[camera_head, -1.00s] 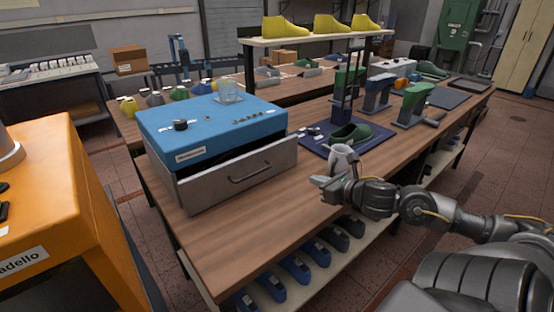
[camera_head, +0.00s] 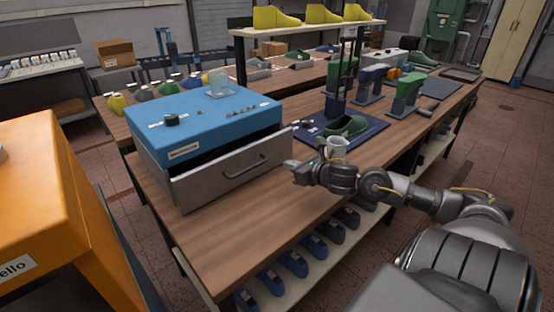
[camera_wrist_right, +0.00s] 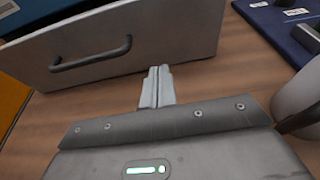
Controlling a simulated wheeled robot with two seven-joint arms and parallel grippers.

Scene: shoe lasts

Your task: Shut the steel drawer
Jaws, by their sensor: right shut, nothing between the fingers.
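The steel drawer (camera_head: 232,172) sticks out of the front of a blue-topped cabinet (camera_head: 205,122) on the wooden bench. A dark gap shows behind its front panel, and a bar handle (camera_head: 246,166) is on that panel. My right gripper (camera_head: 290,166) is shut and empty, just right of the drawer front's right end. In the right wrist view the shut fingers (camera_wrist_right: 157,85) point at the lower edge of the drawer front (camera_wrist_right: 140,42), right of its handle. Contact cannot be told. My left gripper is not in view.
A glass (camera_head: 218,80) stands on the cabinet. Bench space in front of the drawer is clear.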

